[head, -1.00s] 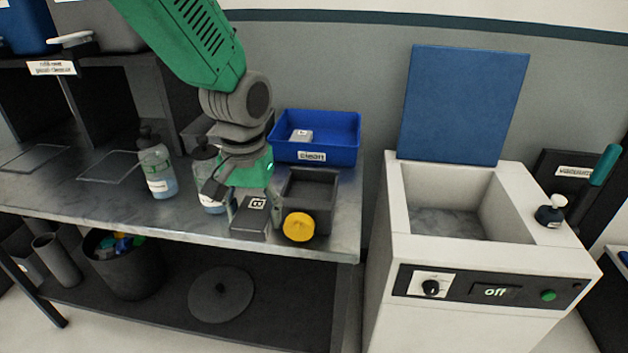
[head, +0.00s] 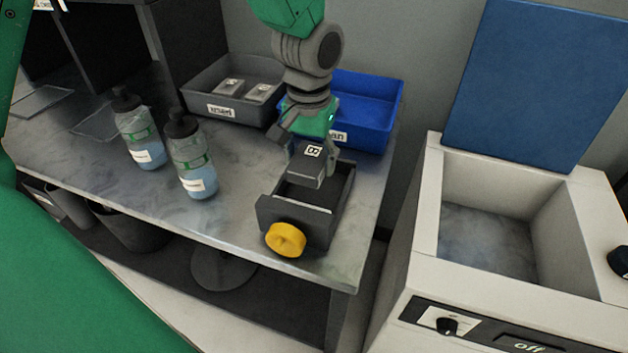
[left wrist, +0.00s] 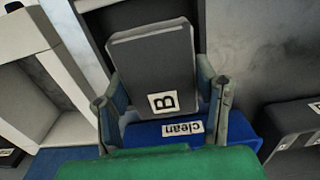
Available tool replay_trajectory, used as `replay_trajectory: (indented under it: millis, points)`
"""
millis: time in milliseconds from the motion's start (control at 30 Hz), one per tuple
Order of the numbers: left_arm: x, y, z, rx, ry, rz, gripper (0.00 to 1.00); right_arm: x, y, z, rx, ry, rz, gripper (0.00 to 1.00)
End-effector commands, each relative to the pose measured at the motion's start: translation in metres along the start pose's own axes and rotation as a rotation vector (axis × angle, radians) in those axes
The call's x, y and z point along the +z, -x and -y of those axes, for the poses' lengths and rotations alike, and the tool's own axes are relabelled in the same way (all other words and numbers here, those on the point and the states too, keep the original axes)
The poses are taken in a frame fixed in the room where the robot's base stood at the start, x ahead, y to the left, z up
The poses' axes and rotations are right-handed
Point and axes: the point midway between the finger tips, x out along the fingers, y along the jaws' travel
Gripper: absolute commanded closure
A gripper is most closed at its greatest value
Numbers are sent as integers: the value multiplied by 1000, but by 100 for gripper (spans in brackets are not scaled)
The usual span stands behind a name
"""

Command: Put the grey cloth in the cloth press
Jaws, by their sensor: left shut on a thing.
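The grey cloth (head: 308,172) looks like a flat dark grey block with a white "B" tag. My left gripper (head: 318,150) is shut on it. In the left wrist view the cloth (left wrist: 155,65) sits between the two fingers of my left gripper (left wrist: 162,105). A dark open-topped box with a yellow knob, apparently the cloth press (head: 268,210), stands near the table's front right corner. The cloth is over its opening, and its lower end overlaps the opening in the picture. I cannot tell whether they touch. My right gripper is not in view.
A blue "clean" bin (head: 385,108) stands behind, partly hidden by my gripper. A grey "used" bin (head: 190,98) holds two light grey tagged blocks. Two bottles (head: 138,130) (head: 190,155) stand left. A white machine with a raised blue lid (head: 535,90) stands right, reading "off".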

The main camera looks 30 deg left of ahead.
Motion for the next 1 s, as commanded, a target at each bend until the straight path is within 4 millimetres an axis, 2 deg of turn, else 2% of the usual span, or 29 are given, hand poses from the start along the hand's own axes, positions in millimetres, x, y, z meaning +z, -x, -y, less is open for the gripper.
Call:
replay_trajectory:
  millis: [33,267,467,667,700,1000]
  points:
    - [0,-10,-2,-2,-2,1,68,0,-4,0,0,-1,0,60]
    - [0,-27,-1,0,-2,-1,68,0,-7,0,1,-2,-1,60]
    - [-1,-56,3,4,-1,2,68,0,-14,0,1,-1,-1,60]
    - [-1,-57,2,4,-1,-1,68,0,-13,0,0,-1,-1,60]
    - [-1,-56,1,3,-1,-1,37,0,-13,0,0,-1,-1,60]
    - [0,-55,-1,0,-1,-1,37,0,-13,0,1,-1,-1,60]
